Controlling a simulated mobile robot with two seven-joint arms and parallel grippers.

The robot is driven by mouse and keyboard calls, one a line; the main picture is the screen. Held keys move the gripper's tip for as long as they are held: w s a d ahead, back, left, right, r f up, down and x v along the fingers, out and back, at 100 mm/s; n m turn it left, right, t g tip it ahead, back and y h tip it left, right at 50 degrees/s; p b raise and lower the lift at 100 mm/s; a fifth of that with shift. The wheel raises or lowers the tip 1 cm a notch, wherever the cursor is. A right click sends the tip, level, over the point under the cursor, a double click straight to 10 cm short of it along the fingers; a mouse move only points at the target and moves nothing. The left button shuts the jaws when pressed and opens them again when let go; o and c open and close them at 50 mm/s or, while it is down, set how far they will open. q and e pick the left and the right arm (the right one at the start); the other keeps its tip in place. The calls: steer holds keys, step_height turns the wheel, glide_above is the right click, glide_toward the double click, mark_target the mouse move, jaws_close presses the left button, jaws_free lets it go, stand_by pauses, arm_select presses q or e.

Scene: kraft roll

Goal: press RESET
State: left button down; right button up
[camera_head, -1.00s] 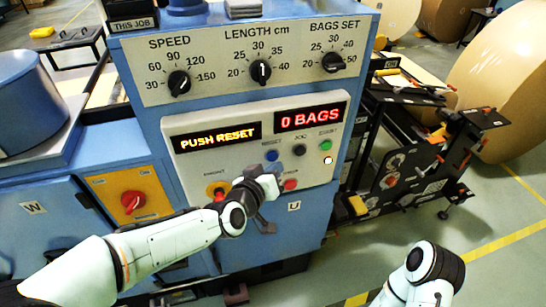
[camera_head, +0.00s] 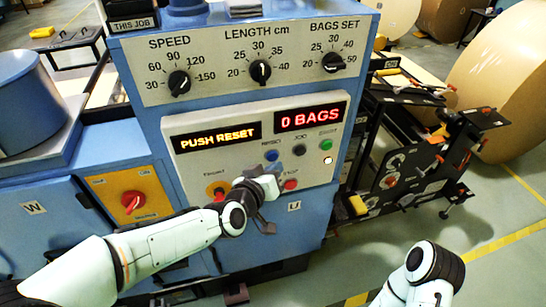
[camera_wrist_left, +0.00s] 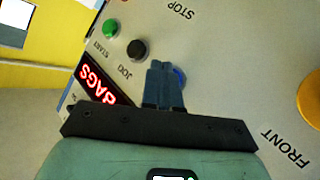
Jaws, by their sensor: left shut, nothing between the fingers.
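The blue RESET button (camera_head: 272,155) is on the grey control panel, below the display (camera_head: 215,138) reading "PUSH RESET". In the left wrist view the blue button (camera_wrist_left: 180,76) is partly hidden behind my fingertips. My left gripper (camera_head: 272,172) is in front of the panel, just below the button in the head view. In the left wrist view its fingers (camera_wrist_left: 164,82) are shut together with nothing between them. I cannot tell whether the tips touch the button. My right arm shows at the lower right, but its gripper is out of view.
The black JOG button (camera_head: 299,150) and green START button (camera_head: 326,144) are right of RESET. The red STOP button (camera_head: 290,184) is below, close to my left gripper. A yellow-backed red knob (camera_head: 217,192) is at lower left. A second display (camera_head: 310,117) reads "0 BAGS".

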arm_select(q)
steer(key=shift+w, duration=0.15)
arm_select(e)
steer(key=shift+s+f, duration=0.1)
arm_select(q)
steer(key=shift+w+a, duration=0.15)
steer(key=shift+w, duration=0.1)
arm_select(e)
steer(key=shift+s+f, duration=0.1)
steer(key=shift+f, duration=0.05)
arm_select(q)
steer(key=shift+w+a+b, duration=0.15)
steer(key=shift+w+b, duration=0.2)
steer(key=shift+w, duration=0.1)
arm_select(e)
steer(key=shift+s+f, duration=0.2)
steer(key=shift+f, duration=0.05)
stand_by(0.5)
arm_select(q)
steer(key=shift+s+d, duration=0.25)
steer(key=shift+s, duration=0.55)
arm_select(e)
steer(key=shift+w+r, duration=0.3)
steer(key=shift+r, duration=0.05)
arm_select(q)
steer(key=shift+p, duration=0.3)
